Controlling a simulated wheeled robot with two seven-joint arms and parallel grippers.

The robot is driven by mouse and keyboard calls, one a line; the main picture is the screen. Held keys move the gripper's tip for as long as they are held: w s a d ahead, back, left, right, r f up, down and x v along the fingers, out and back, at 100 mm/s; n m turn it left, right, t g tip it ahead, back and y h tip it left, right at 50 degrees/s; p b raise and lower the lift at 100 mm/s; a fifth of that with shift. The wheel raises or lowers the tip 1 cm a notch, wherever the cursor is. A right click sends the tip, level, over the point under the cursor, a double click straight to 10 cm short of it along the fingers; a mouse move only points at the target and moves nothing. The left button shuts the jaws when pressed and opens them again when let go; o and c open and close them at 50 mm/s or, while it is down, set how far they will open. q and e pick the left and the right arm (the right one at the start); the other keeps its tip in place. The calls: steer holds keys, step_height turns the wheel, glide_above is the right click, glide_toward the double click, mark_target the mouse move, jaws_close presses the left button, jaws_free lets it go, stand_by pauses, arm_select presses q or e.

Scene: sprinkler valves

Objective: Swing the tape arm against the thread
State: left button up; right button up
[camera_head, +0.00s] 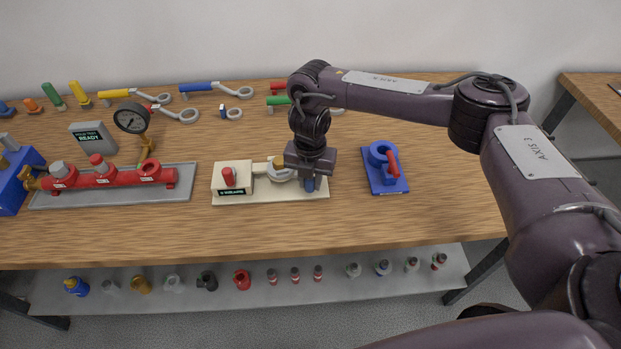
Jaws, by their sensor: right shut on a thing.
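The tape station is a cream base plate (255,195) in the middle of the bench, with a cream block and a red knob (229,176) at its left end. A pale arm with a grey ring (281,172) lies across it, with a small brass-coloured part beside the ring. My right gripper (309,184) points down at the right end of the plate and is shut on a blue part that shows just below it. The fingers and most of what they hold are hidden by the gripper body. The thread cannot be made out. My left gripper is not in view.
A blue fixture with a red handle (384,168) stands right of my gripper. Wrenches line the back. Fittings stand on the lower shelf (330,290). The bench front is clear.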

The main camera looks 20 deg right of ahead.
steer(key=shift+w+r, duration=0.1)
steer(key=o, duration=1)
steer(key=shift+r, duration=0.5)
step_height(320, 180, up, 7)
steer(key=shift+f, duration=0.1)
